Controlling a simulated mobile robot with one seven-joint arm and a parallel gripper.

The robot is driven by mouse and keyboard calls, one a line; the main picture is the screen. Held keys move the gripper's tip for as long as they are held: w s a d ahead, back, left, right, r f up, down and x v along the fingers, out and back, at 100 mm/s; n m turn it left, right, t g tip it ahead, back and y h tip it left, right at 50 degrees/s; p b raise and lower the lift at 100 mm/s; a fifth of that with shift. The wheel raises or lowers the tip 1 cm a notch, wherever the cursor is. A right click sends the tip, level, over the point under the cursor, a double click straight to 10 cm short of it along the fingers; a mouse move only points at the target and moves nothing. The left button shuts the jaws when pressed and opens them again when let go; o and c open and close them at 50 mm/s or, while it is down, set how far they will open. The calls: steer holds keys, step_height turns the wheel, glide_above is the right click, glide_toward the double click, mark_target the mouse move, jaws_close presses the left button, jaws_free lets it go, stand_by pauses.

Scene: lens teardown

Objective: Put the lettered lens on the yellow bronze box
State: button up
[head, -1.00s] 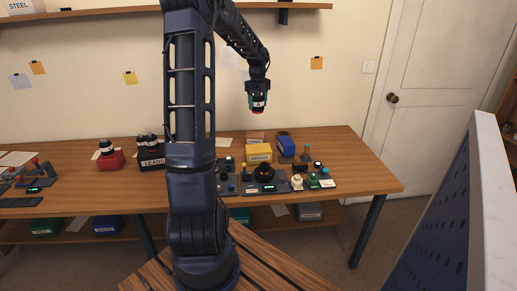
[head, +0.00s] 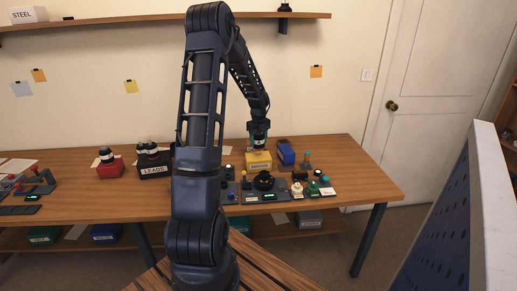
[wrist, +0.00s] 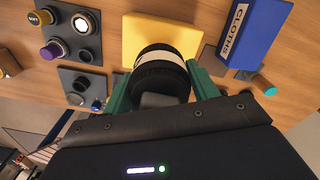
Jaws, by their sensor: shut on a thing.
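My gripper (head: 258,137) is shut on the lens, a black ribbed cylinder with a pale band. The lens (wrist: 160,72) sits between my two green fingers in the wrist view. No letter on it can be read now. The yellow bronze box (head: 258,162) stands on the bench directly below my gripper, its label facing front. In the wrist view the box (wrist: 186,36) lies behind and under the lens, partly hidden by it. The lens is at or just above the box top; I cannot tell whether they touch.
The blue CLOTHS box (wrist: 254,32) stands close on the right of the yellow box. A grey panel with knobs (wrist: 73,35) is at left in the wrist view. A black LEADS box (head: 154,170) and a red box (head: 110,170), both with lenses on top, stand further left.

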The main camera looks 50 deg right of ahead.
mark_target(258, 149)
steer(key=shift+f, duration=2.15)
steer(key=shift+f, duration=0.5)
steer(key=shift+s+a+f, duration=0.1)
steer(key=shift+f, duration=0.1)
jaws_close()
steer(key=o, duration=1.4)
jaws_free()
step_height(258, 149, up, 13)
steer(key=shift+r, duration=0.2)
